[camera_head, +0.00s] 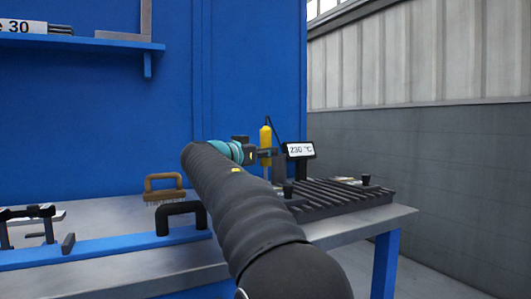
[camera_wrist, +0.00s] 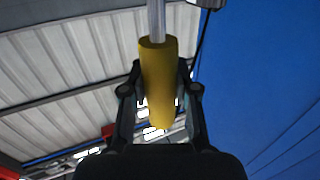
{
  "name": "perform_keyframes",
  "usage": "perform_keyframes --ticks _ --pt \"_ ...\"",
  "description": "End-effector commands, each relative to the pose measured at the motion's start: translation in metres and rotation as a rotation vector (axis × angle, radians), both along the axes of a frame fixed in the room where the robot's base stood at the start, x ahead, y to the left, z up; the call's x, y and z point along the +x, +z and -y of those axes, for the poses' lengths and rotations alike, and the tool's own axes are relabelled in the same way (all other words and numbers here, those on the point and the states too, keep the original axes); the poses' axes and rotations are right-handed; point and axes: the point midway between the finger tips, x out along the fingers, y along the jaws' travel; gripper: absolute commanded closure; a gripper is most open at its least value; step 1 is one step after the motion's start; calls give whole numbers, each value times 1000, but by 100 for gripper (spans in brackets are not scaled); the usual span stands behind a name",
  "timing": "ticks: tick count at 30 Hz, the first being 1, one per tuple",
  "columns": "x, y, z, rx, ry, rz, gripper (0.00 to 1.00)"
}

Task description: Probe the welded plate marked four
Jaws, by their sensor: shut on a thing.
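My gripper (camera_head: 259,154) is shut on a yellow-handled probe (camera_head: 265,138) above the back of the bench. In the wrist view, the fingers of my gripper (camera_wrist: 161,78) sit on either side of the yellow handle (camera_wrist: 158,85), and a bare metal rod runs from its end out of the frame. A dark cable rises behind the handle in the head view. A small display (camera_head: 299,150) just right of the gripper reads 230 °C. No plate marked four can be made out; my arm hides part of the bench.
A dark ribbed rack (camera_head: 345,195) with upright black knobs lies on the grey bench (camera_head: 375,222). A brown-handled brush (camera_head: 164,187) and a black arched handle (camera_head: 181,215) stand left of my arm, by a blue rail (camera_head: 110,247). A blue panel rises behind.

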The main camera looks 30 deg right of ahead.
Motion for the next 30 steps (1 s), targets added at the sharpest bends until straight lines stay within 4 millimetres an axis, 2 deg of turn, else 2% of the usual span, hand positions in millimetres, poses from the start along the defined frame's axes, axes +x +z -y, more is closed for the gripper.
perform_keyframes --ticks 17,30 --pt "0 0 0 0 0 -1 100" --pt "0 31 0 0 0 0 100"
